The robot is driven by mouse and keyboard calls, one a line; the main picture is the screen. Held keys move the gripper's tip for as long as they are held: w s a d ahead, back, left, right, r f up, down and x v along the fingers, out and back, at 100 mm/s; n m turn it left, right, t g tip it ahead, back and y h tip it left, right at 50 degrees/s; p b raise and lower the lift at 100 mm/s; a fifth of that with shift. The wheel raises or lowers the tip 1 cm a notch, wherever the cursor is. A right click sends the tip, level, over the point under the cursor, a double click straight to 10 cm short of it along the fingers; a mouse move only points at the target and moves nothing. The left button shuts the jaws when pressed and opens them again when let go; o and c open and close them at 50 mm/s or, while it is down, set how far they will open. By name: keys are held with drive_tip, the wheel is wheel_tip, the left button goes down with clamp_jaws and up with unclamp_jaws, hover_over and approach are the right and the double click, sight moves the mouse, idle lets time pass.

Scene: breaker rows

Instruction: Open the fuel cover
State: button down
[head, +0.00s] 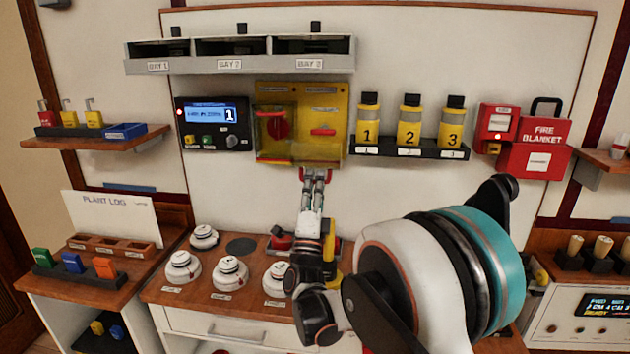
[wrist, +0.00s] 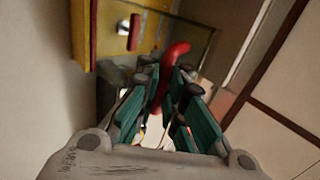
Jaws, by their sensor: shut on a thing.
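A yellow switch panel (head: 341,105) is on the back wall, with a clear cover (head: 263,140) over a red knob (head: 278,127) on its left half. A red lever (head: 323,131) is on its right half; this also seems to show in the wrist view (wrist: 134,32). The panel's labels are too small to read, so I cannot tell which part is named fuel. My gripper (head: 315,176) is at the panel's lower edge. In the wrist view its fingers are shut on a red curved handle (wrist: 174,55). The handle's lower part is hidden between the fingers.
A display unit (head: 212,120) is left of the panel, and numbered yellow canisters (head: 409,125) stand on a shelf to the right. Grey bays (head: 230,58) are above. White round detectors (head: 230,272) stand on the counter below. A red fire blanket box (head: 540,150) is farther right.

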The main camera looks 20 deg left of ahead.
drive_tip(key=shift+s, duration=0.1)
drive_tip(key=c, duration=2)
unclamp_jaws()
drive_tip(key=shift+s+r, duration=0.1)
drive_tip(key=shift+o, duration=0.2)
drive_tip(key=shift+s, duration=0.1)
drive_tip(key=v, duration=1.2)
